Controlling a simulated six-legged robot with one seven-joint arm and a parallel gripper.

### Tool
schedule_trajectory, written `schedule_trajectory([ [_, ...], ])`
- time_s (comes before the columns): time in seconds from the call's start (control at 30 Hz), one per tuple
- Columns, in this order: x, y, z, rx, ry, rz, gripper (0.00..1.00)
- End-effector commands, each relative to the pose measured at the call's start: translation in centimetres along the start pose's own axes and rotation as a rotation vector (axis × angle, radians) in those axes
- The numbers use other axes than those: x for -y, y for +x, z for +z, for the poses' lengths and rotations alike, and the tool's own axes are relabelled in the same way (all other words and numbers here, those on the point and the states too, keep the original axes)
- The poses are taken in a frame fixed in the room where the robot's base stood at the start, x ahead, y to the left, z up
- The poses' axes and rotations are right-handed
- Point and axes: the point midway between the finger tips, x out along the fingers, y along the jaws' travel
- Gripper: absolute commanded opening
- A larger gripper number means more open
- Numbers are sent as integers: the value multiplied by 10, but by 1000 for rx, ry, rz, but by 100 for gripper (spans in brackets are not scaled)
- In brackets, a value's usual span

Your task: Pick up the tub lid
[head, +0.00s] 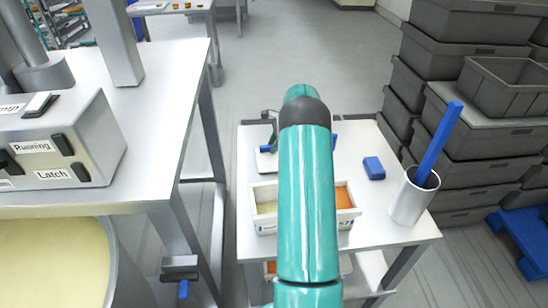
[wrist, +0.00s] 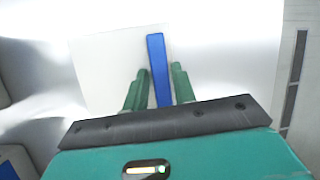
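The tub lid (wrist: 105,75) is a flat white square with a raised blue bar (wrist: 157,60) on it, seen in the wrist view. In the head view, a white edge of the lid (head: 263,163) shows on the small table, mostly hidden behind my arm. My gripper (wrist: 160,70) is open, with one green finger on each side of the blue bar and a visible gap on both sides. The contact height is hard to tell. A white tub (head: 266,226) with pale yellow and orange contents stands in front of the lid, partly behind my arm.
A blue block (head: 374,168) and a metal cylinder (head: 405,204) holding a blue stick (head: 440,143) stand on the table's right side. Grey crates (head: 470,145) are stacked further right. A bench with a machine (head: 62,147) and a large vat (head: 108,262) stand left.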

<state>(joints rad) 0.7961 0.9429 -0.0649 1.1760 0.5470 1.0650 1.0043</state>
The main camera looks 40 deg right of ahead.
Motion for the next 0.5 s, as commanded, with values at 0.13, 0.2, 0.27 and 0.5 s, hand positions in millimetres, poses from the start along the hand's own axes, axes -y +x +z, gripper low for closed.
schedule_trajectory([
  [0.13, 0, 0, 0, 0, -1, -1, 27],
  [0.2, 0, 0, 0, 0, -1, -1, 27],
  [0.27, 0, 0, 0, 0, -1, 0, 27],
  [0.5, 0, 1, 0, 0, -1, 0, 17],
])
